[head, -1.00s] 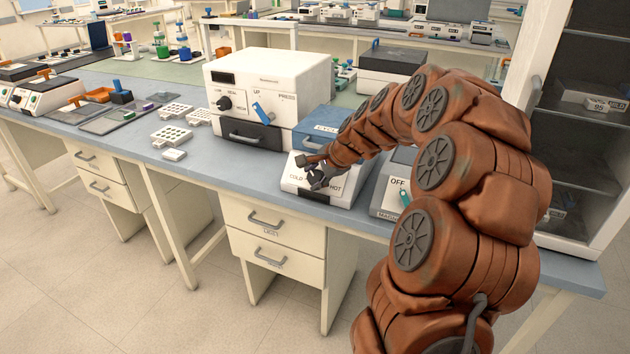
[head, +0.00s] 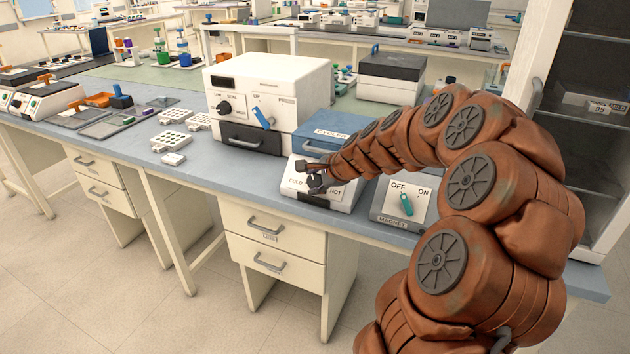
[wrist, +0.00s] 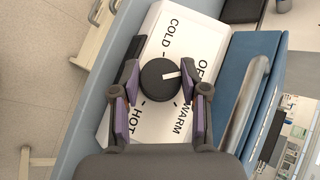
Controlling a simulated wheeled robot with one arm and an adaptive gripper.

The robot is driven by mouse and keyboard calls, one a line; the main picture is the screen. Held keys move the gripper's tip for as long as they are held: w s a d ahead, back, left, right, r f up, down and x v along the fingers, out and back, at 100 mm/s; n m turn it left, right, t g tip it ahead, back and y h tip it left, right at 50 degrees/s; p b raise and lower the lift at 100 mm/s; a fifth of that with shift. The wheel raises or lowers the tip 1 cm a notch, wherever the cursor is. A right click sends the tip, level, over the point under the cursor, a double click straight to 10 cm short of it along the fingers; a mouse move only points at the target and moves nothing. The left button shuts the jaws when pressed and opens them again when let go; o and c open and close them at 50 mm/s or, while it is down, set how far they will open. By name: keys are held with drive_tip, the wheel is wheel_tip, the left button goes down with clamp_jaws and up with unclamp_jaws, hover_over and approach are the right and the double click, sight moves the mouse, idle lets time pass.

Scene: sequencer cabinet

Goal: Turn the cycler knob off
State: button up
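The cycler (head: 342,192) is a white panel with a blue lid at the bench's front edge. Its black round knob (wrist: 158,82) has a white mark that points right, toward the partly hidden OFF label in the wrist view. COLD, WARM and HOT are printed around it. My gripper (wrist: 160,88) is open, its purple-padded fingers on either side of the knob's lower part. A small gap shows, though light contact cannot be ruled out. In the head view my gripper (head: 318,181) is at the panel and hides the knob.
The magnet box (head: 404,203) with a teal switch stands right of the cycler. A white machine (head: 268,100) with a blue lever is on the left. White racks (head: 172,140) lie further left. A tall cabinet (head: 600,120) stands at the right.

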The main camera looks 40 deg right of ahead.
drive_tip(key=o, duration=0.4)
drive_tip(key=shift+r, duration=0.1)
drive_tip(key=v, duration=1.1)
drive_tip(key=shift+s+r, duration=0.25)
drive_tip(key=shift+s, duration=0.1)
